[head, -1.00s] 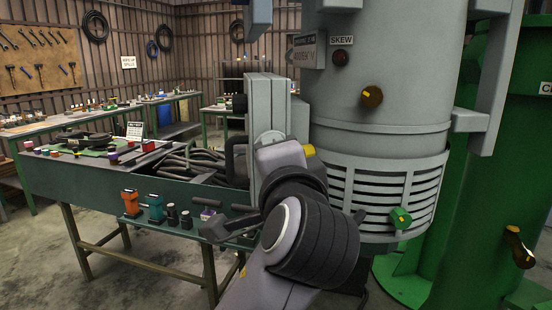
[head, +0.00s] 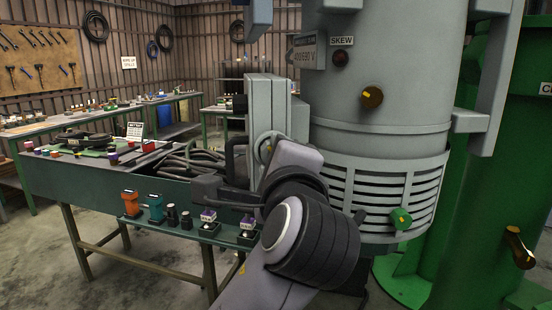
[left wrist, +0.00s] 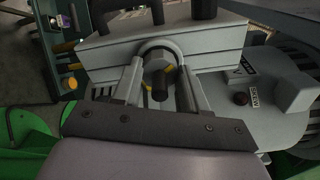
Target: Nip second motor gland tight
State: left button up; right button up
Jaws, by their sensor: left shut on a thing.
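My left gripper (left wrist: 160,92) has its two pale fingers on either side of a small dark gland (left wrist: 159,78) with yellow marks, under the grey motor terminal box (left wrist: 200,48) in the left wrist view. It is shut on that gland. Other dark stubs (left wrist: 203,9) stand out along the box in the wrist view. My right gripper is not in view.
A green bench (head: 75,180) with hoses, tools and small parts stands at left.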

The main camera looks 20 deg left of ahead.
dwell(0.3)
pick_arm(q)
jog(key=o, duration=1.1)
jog(key=shift+c, duration=0.2)
jog(key=b+v, duration=0.1)
jog(key=v, duration=0.6)
